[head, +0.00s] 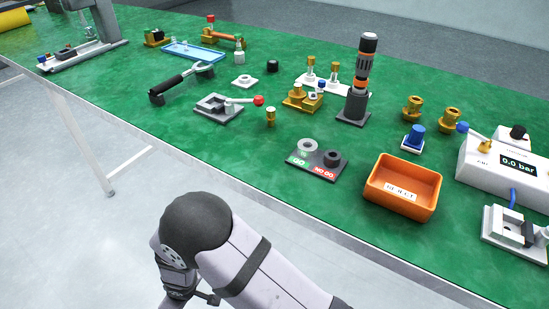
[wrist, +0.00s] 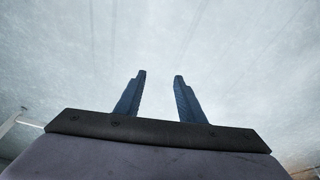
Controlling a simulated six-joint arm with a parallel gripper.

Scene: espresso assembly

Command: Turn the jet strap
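My gripper (wrist: 160,74) shows in the wrist view with its two blue fingers apart and nothing between them. Only pale floor is behind them, so the gripper is away from the bench parts. In the head view my arm is in front of the bench's near edge. I cannot tell for sure which part is the jet strap. Small brass pieces stand on a white plate (head: 349,90) at the bench's middle. A brass block (head: 297,101) with upright parts is in front of it. A single brass fitting (head: 271,117) stands to its left.
The green bench (head: 230,150) is clear along its near left. A grey fixture with a red-knobbed lever (head: 258,100), a dark tester column (head: 352,112), a go/no-go gauge block (head: 318,172), an orange bin (head: 380,200) and a white pressure box (head: 480,170) stand on it.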

